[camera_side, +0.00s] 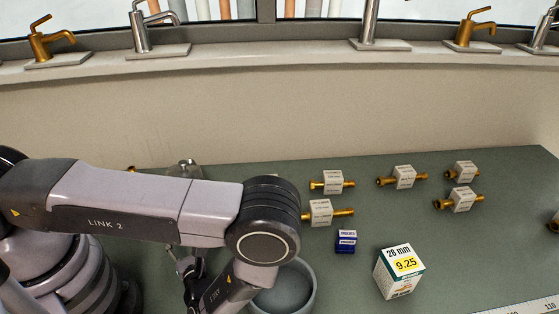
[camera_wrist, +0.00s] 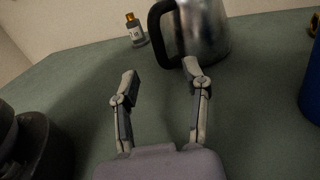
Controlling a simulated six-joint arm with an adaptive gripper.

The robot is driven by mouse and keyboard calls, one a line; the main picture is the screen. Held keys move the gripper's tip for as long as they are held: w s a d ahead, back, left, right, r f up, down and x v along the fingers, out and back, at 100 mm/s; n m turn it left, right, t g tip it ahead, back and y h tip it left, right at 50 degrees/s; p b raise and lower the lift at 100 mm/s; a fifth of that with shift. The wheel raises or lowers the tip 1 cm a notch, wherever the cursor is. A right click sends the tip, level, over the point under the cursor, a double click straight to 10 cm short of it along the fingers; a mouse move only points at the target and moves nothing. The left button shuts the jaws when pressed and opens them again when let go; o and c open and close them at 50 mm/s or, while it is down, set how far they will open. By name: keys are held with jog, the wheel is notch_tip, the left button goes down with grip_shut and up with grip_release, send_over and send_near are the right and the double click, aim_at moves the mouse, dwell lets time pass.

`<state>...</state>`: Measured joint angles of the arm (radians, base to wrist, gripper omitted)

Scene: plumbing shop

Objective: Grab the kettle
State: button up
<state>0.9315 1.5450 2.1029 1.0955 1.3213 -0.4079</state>
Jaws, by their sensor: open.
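The kettle (camera_wrist: 208,30) shows in the wrist view at the top, a shiny metal body with a black handle (camera_wrist: 155,32) on its left side. Its top is cut off by the picture edge. In the side view my arm hides most of it; a shiny metal top (camera_side: 187,168) behind the arm may be its lid. My gripper (camera_wrist: 160,77) is open and empty, with its fingers spread apart, short of the kettle. The right fingertip lies just below the kettle's base in the picture; whether it touches cannot be told. In the side view my gripper (camera_side: 184,264) is partly hidden by my arm.
A grey bowl (camera_side: 306,290) stands beside my arm. A price-marked box (camera_side: 399,272), a small blue box (camera_side: 345,241) and several tagged brass fittings (camera_side: 404,177) lie to the right. A small orange-capped item (camera_wrist: 135,30) stands left of the kettle, a blue object (camera_wrist: 311,85) right.

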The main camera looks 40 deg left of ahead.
jog(key=x, duration=0.7)
jog(key=shift+a, duration=0.15)
grip_shut()
